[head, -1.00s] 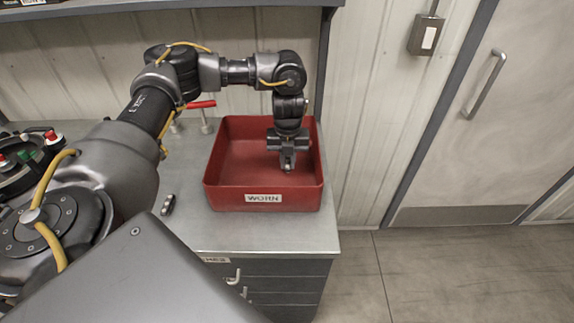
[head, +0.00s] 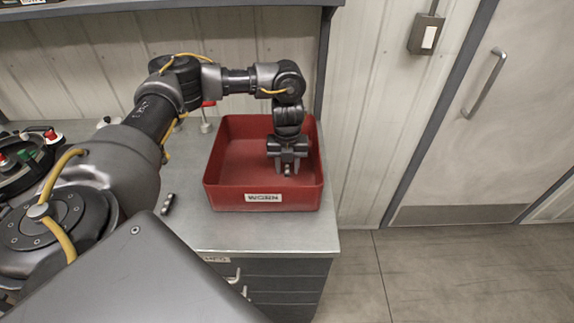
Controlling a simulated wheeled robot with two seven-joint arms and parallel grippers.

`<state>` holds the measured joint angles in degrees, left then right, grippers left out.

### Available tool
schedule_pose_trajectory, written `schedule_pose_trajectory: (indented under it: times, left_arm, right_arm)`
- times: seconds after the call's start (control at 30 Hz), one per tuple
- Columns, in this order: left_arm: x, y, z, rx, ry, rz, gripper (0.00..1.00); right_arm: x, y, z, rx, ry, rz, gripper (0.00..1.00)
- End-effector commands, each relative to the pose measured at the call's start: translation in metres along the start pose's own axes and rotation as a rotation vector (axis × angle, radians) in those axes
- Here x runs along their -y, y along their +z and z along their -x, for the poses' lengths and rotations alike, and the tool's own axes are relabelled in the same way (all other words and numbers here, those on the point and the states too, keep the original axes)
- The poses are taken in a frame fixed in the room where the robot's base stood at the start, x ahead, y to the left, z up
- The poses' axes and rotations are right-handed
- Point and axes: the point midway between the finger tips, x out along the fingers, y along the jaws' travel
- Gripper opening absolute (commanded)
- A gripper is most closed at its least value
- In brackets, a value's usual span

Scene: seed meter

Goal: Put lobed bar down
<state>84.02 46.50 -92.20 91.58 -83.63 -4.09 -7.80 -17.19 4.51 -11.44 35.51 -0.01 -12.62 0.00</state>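My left gripper (head: 288,165) points down inside the red tray (head: 264,197) labelled "WORN". Its fingers look spread apart, low over the tray floor. A small piece (head: 287,171) shows between the fingertips. It may be the lobed bar, but it is too small and too covered to be sure, and I cannot tell whether it touches the floor. A short dark, knobbly piece (head: 168,204) lies on the bench left of the tray. My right gripper is not in view.
The grey bench top (head: 190,232) is clear in front of the tray. A post with a red top (head: 206,120) stands behind its left side. A device with red and green buttons (head: 28,150) is at the far left. A shelf overhangs the back.

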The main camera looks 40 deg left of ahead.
Motion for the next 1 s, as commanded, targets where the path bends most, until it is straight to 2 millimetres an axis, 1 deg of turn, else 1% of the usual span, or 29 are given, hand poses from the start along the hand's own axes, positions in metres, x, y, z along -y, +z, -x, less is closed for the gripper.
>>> schedule_pose_trajectory:
  times: [0.17, 0.23, 0.5, 0.7, 0.83, 1.0]
  left_arm:
    - [0.0, 0.001, 0.009, 0.003, -0.001, 0.0, 0.37]
    - [0.001, 0.001, 0.018, 0.004, -0.002, 0.0, 0.37]
    - [0.001, 0.001, 0.072, 0.005, -0.003, -0.002, 0.37]
    - [0.0, 0.001, 0.105, 0.004, -0.001, -0.001, 0.37]
    - [0.0, 0.001, 0.118, 0.003, -0.001, -0.001, 0.37]
    - [0.0, 0.0, 0.124, 0.001, -0.001, 0.0, 0.37]
  right_arm:
    - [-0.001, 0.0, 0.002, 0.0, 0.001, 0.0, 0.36]
    - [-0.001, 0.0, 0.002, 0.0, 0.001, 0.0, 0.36]
    - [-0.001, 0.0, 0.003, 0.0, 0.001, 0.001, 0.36]
    - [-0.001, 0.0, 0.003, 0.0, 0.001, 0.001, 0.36]
    - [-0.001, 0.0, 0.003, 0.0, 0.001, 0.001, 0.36]
    - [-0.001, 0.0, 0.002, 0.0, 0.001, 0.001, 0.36]
